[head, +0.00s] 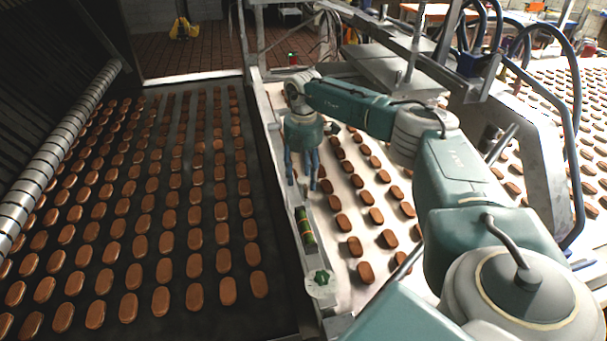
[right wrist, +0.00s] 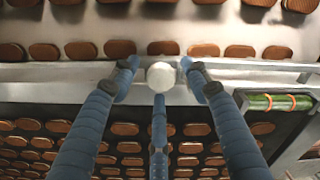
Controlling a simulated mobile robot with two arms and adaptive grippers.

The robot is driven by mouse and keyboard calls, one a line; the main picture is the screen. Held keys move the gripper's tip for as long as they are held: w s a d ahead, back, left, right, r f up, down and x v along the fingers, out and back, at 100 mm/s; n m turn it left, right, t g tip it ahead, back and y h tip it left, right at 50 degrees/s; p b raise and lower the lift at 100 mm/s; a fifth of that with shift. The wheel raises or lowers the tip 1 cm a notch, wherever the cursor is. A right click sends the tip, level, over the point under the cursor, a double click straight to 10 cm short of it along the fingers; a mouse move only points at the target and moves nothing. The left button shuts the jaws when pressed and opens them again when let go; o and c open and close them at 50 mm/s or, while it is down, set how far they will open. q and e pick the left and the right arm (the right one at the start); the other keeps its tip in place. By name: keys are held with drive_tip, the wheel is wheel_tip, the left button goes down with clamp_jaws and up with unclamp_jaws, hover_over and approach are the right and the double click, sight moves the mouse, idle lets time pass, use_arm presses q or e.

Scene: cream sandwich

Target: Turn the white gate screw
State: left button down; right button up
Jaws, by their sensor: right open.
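The white gate screw (right wrist: 161,76) shows in the right wrist view as a small round white knob on the metal rail. My right gripper (right wrist: 157,65) has its blue fingers spread open around it, two at the sides and one below. The frames do not show clearly whether any finger touches it. In the head view my right gripper (head: 302,186) points down over the rail between the two conveyors; the screw is hidden there. My left gripper is not in view.
A dark conveyor (head: 282,318) with rows of brown biscuits lies left, a light one (head: 340,208) right. A green roll (head: 305,228) and a white fitting with green on top (head: 320,283) sit on the rail nearer me. A metal roller (head: 60,155) spans the far left.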

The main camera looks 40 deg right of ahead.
drive_tip(key=c, duration=1.1)
drive_tip(key=n, duration=0.5)
drive_tip(key=shift+w+r+n, duration=0.1)
drive_tip(key=shift+n, duration=0.2)
drive_tip(key=shift+r+n, duration=0.1)
drive_tip(key=shift+n, duration=2.2)
drive_tip(key=shift+w+d, duration=0.1)
drive_tip(key=shift+r, duration=0.1)
drive_tip(key=o, duration=1.1)
drive_tip(key=shift+f, duration=0.2)
